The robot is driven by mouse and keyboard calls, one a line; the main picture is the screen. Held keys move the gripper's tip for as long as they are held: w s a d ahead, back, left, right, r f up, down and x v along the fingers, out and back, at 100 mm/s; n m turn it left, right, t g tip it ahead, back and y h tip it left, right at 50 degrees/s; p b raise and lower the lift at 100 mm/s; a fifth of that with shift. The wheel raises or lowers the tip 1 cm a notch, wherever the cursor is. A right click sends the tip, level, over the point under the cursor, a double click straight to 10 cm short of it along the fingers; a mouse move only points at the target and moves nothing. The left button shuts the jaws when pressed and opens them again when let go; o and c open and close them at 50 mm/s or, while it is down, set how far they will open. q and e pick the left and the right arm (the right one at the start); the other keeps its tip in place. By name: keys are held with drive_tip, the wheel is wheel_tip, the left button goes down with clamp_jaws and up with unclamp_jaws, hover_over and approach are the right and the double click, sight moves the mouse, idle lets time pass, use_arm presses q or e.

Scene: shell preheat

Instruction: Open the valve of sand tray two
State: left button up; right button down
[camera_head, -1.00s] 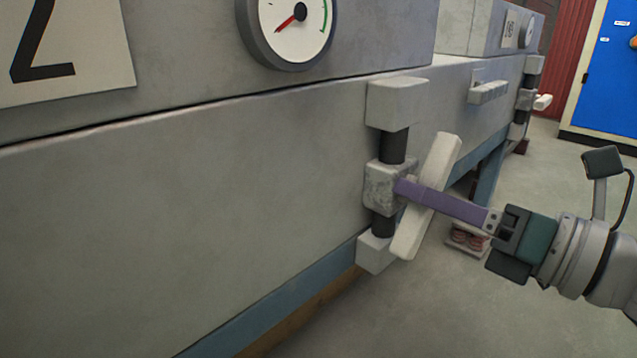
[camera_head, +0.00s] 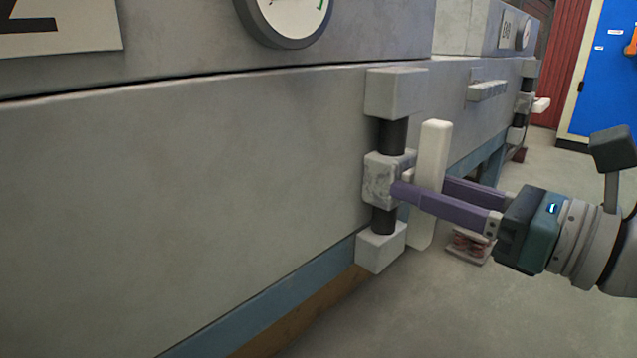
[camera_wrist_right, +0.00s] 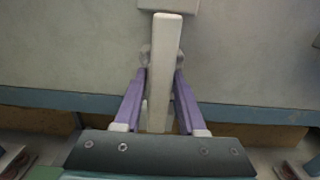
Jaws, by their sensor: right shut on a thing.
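The valve of sand tray two is a grey block on a dark vertical pipe (camera_head: 393,137), with a pale flat handle (camera_head: 434,150) that stands upright. The grey tray (camera_head: 190,180), with a cut-off number plate (camera_head: 60,25), fills the left of the head view. My right gripper (camera_head: 425,190) has its purple fingers on either side of the handle, shut on it. In the right wrist view the handle (camera_wrist_right: 165,70) runs lengthwise between the two fingers (camera_wrist_right: 158,100). My left gripper is not in view.
A round gauge (camera_head: 287,15) is cut off at the top. A second tray with its own valve (camera_head: 522,104) stands further back. A blue board (camera_head: 606,75) is at the far right. The floor (camera_head: 400,315) beside the tray looks clear, apart from a small reddish-grey object (camera_head: 470,245) below the handle.

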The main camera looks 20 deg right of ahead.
drive_tip(key=shift+r, duration=0.1)
drive_tip(key=c, duration=0.6)
unclamp_jaws()
drive_tip(key=shift+c, duration=0.2)
drive_tip(key=p+v, duration=0.2)
drive_tip(key=v, duration=0.8)
